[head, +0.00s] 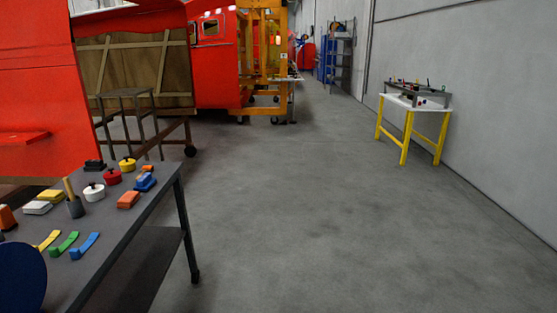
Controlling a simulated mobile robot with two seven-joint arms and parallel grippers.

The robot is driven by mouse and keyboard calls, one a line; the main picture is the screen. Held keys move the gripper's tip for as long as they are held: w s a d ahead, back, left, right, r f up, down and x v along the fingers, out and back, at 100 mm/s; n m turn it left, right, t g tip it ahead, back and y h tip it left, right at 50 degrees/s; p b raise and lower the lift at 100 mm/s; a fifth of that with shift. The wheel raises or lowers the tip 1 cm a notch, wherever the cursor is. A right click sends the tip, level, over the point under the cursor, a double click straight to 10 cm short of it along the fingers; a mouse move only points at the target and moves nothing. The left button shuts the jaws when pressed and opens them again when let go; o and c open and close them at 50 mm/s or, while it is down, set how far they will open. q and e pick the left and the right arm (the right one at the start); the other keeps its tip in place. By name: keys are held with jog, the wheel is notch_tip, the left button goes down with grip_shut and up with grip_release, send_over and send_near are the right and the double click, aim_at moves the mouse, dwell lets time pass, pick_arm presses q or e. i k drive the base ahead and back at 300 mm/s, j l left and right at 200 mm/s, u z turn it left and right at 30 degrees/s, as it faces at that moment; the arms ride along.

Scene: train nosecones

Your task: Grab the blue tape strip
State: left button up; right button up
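The blue tape strip (85,246) lies on the dark grey table (139,200) at the lower left, near the table's right edge. It is a short curved strip with one raised end. A green strip (61,244) and a yellow strip (46,241) lie to its left in a row. Neither of my grippers shows in the head view.
The table also holds a red pot (113,177), a white pot (94,192), a yellow pot (128,164) and several blocks. A dark blue round shape (22,278) covers the lower left corner. Open floor (330,220) lies right of the table. A yellow-legged workbench (415,112) stands by the wall.

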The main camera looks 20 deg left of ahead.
aim_at(75, 253)
jog(key=i+u, duration=0.2)
jog(key=u, duration=0.2)
jog(key=i+l+u, duration=0.15)
jog(key=u, duration=0.2)
jog(key=i+l+u, duration=0.15)
jog(key=u, duration=0.25)
jog(key=i+l+u, duration=0.1)
jog(key=u, duration=0.25)
jog(key=i+l+u, duration=0.2)
jog(key=u, duration=0.2)
jog(key=i+l+u, duration=0.2)
jog(key=u, duration=0.15)
jog(key=i+l+u, duration=0.2)
jog(key=u, duration=0.25)
jog(key=i+l+u, duration=0.15)
jog(key=l+u, duration=0.3)
